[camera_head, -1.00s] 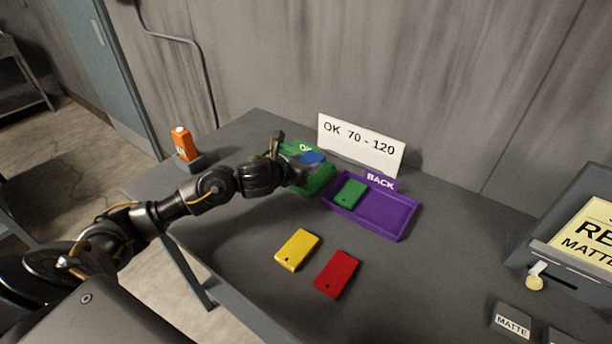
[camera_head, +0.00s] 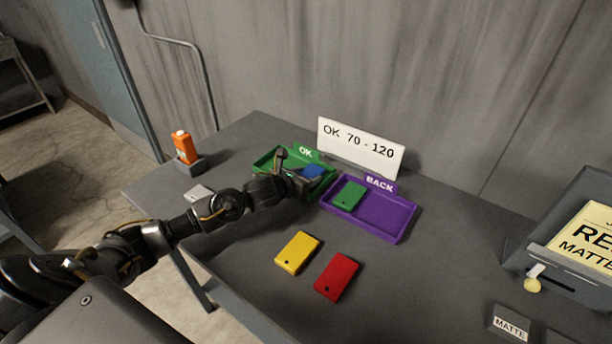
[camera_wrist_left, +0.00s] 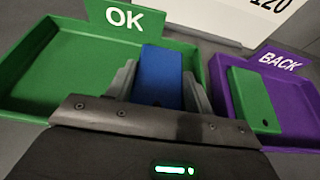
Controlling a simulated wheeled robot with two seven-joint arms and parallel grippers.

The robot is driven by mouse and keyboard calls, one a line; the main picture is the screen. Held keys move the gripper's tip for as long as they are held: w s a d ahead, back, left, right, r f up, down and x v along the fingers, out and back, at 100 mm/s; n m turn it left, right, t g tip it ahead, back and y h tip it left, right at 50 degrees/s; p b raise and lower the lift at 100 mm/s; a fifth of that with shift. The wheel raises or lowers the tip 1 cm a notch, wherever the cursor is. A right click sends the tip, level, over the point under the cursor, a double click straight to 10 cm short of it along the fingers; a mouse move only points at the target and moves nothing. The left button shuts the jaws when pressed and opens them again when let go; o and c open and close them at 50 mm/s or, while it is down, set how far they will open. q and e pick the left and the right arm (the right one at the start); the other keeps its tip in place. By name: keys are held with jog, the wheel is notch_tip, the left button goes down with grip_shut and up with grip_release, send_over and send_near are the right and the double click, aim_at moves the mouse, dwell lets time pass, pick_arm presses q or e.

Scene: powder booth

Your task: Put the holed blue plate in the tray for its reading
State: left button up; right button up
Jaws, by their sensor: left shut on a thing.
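The blue plate (camera_head: 313,170) is in the jaws of my left gripper (camera_head: 300,173), which is shut on it. In the left wrist view the blue plate (camera_wrist_left: 161,72) stands out between the two grey fingers, with a small dark hole near the gripper end. Plate and gripper are over the right part of the green OK tray (camera_head: 264,160). In the left wrist view the green tray's (camera_wrist_left: 70,70) left part is empty. I cannot tell whether the plate touches the tray floor. My right gripper is not in view.
The purple BACK tray (camera_head: 388,213) holds a green plate (camera_head: 348,195). A yellow plate (camera_head: 298,253) and a red plate (camera_head: 336,276) lie in front. An orange gauge (camera_head: 185,147) stands at left. An "OK 70 - 120" sign (camera_head: 360,150) stands behind the trays.

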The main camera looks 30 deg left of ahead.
pick_arm(q)
jog(key=o, duration=0.8)
jog(key=shift+r+p, duration=0.2)
jog(key=shift+p, duration=0.15)
jog(key=b+v, duration=0.1)
jog(key=v, duration=0.4)
jog(key=b+v, duration=0.1)
jog(key=v, duration=0.4)
jog(key=shift+s+a+f, duration=0.1)
jog(key=shift+s, duration=0.2)
jog(key=shift+s+r, duration=0.35)
jog(key=shift+s, duration=0.3)
